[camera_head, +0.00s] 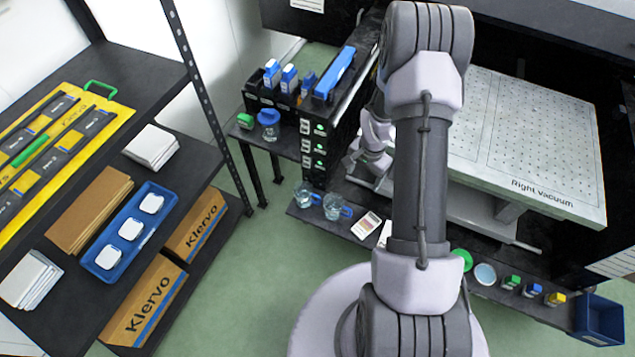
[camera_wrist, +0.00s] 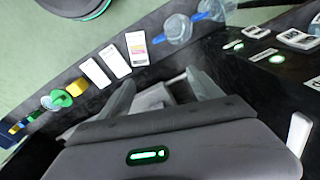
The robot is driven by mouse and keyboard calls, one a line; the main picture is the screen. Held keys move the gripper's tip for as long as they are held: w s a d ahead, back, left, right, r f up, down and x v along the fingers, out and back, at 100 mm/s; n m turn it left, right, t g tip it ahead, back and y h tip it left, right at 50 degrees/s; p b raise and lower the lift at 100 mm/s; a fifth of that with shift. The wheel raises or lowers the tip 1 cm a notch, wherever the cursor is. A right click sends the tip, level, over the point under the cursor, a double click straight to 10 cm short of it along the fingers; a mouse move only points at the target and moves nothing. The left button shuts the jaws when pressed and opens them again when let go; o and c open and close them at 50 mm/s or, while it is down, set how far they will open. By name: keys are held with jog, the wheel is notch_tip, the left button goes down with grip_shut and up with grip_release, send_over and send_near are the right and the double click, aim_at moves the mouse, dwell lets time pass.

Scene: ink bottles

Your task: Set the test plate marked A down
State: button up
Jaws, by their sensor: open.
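My gripper (camera_wrist: 160,80) is open in the wrist view, its two grey fingers spread over the dark ledge. Pale shapes show between and behind the fingers, and I cannot tell what they are. Three flat plates lie in a row on the ledge beyond the fingertips: a white one (camera_wrist: 95,73), another white one (camera_wrist: 115,60) and one with a coloured patch (camera_wrist: 137,48). The fingers appear apart from all three. No letter A is legible, so I cannot tell which plate is marked A. In the head view the coloured plate (camera_head: 367,225) lies on the ledge, and my arm hides part of the row.
Glass beakers (camera_head: 335,206) with blue parts stand left of the plates. Small bottles with coloured caps (camera_head: 533,290) and a blue bin (camera_head: 600,319) are to the right. A perforated table (camera_head: 535,130) rises behind the ledge. Green floor is clear in front.

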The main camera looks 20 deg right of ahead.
jog(key=s+a+r+n+t, duration=0.1)
jog(key=a+r, duration=0.4)
jog(key=r, duration=0.4)
jog(key=a+r+n+t, duration=0.15)
jog(key=a+r, duration=0.25)
jog(key=r, duration=0.5)
jog(key=s+a+r+n, duration=0.15)
jog(key=a+r, duration=0.35)
jog(key=r, duration=0.5)
jog(key=s+a+r+n+t+y, duration=0.1)
jog(key=s+a+r+n, duration=0.1)
jog(key=s+a+r, duration=0.3)
jog(key=s+a+r+n+t+y, duration=0.1)
jog(key=s+a+r, duration=0.4)
jog(key=s, duration=0.5)
jog(key=shift+s+a+n, duration=0.15)
jog(key=shift+a+n, duration=0.65)
jog(key=shift+t, duration=0.25)
